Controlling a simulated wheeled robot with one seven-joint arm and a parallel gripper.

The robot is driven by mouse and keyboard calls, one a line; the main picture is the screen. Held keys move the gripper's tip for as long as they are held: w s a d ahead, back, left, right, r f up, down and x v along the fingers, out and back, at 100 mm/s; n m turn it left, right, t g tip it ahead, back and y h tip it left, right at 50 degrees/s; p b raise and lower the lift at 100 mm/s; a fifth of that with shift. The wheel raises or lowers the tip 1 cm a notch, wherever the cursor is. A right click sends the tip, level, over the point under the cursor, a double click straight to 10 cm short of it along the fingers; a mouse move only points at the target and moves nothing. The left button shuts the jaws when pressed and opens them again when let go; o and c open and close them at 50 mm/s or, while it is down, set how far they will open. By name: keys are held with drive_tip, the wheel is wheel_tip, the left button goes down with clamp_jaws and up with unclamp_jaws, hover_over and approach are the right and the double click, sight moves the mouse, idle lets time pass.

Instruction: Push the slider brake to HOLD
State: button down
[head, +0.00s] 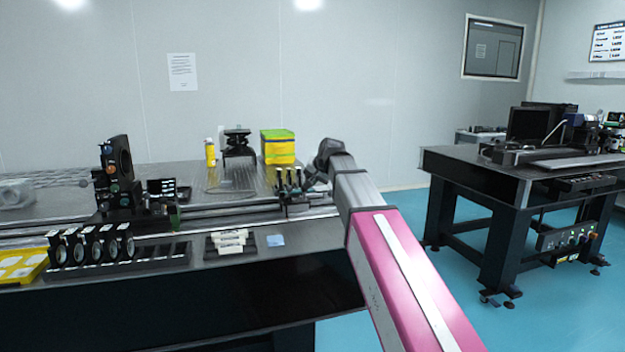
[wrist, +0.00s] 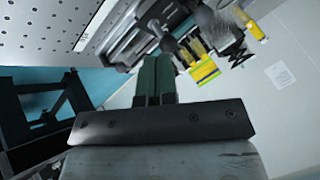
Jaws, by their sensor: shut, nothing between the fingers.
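My gripper (wrist: 155,62) shows in the wrist view as two dark green fingers pressed together, with nothing between them. Its tips point toward a dark rail assembly (wrist: 128,38) with dark knobs or posts. I cannot tell whether the tips touch it. In the head view, my arm reaches over the right end of the near table to a slider (head: 291,190) on the long rail (head: 225,209). Several dark posts with pale tops stand there. The brake and its HOLD mark are too small or hidden to make out.
The near optical table (head: 250,275) carries a yellow-green box (head: 278,147), a yellow bottle (head: 210,152), a black optical mount (head: 116,172) and a rack of round holders (head: 92,246). White blocks (head: 229,240) lie in front of the rail. A second table (head: 470,170) stands right, across open floor.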

sight(289, 191)
drive_tip(key=w+a+f, duration=0.4)
drive_tip(key=a, duration=0.2)
drive_tip(key=shift+w+f, duration=0.2)
drive_tip(key=shift+w, duration=0.15)
drive_tip(key=shift+w, duration=0.1)
drive_tip(key=shift+w+r+g, duration=0.15)
drive_tip(key=shift+g, duration=0.25)
